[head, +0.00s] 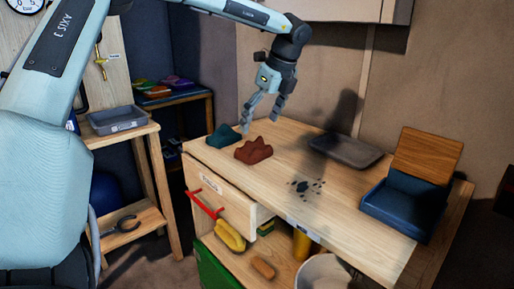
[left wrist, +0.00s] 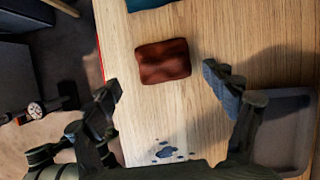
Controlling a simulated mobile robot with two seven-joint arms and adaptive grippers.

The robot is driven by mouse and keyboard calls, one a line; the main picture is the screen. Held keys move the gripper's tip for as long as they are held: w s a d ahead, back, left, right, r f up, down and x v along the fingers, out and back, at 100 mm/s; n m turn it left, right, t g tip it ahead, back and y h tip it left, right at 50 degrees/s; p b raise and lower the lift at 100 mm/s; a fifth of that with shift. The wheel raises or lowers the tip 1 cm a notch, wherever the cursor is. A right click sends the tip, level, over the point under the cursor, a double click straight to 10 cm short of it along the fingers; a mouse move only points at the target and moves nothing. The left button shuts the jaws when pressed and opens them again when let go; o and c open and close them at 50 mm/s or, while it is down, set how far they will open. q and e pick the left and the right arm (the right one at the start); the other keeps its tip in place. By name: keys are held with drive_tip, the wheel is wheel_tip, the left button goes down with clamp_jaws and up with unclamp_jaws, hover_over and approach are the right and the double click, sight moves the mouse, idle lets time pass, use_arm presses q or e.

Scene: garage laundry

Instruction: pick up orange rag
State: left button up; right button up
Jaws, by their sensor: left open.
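A crumpled rust-red rag (head: 253,151) lies on the wooden workbench top near its left end; it is the nearest to orange of the rags on the bench. It also shows in the left wrist view (left wrist: 164,62), lying flat between and ahead of the fingers. A dark teal rag (head: 224,136) lies just left of it. My left gripper (head: 262,108) is open and empty, pointing down above the bench, over and slightly behind the rust-red rag, apart from it. Its two spread fingers show in the left wrist view (left wrist: 162,80). My right gripper is not in view.
A dark grey tray (head: 346,150) lies at the back of the bench. A blue bin with a wooden back (head: 408,200) stands at the right. Dark stains (head: 307,187) mark the middle. A drawer (head: 219,200) is partly open below. Folded coloured cloths (head: 165,87) lie on a shelf behind.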

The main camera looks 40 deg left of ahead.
sight(254, 140)
use_arm(q)
drive_tip(key=shift+s+a+f, duration=0.1)
drive_tip(key=shift+a+f, duration=0.1)
drive_tip(key=shift+f, duration=0.3)
drive_tip(key=p+x, duration=0.1)
drive_tip(key=x, duration=0.4)
drive_tip(key=shift+w+d, duration=0.15)
drive_tip(key=shift+w, duration=0.05)
drive_tip(key=c, duration=1.2)
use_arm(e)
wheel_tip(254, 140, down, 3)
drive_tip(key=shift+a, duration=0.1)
use_arm(q)
drive_tip(key=shift+r, duration=0.15)
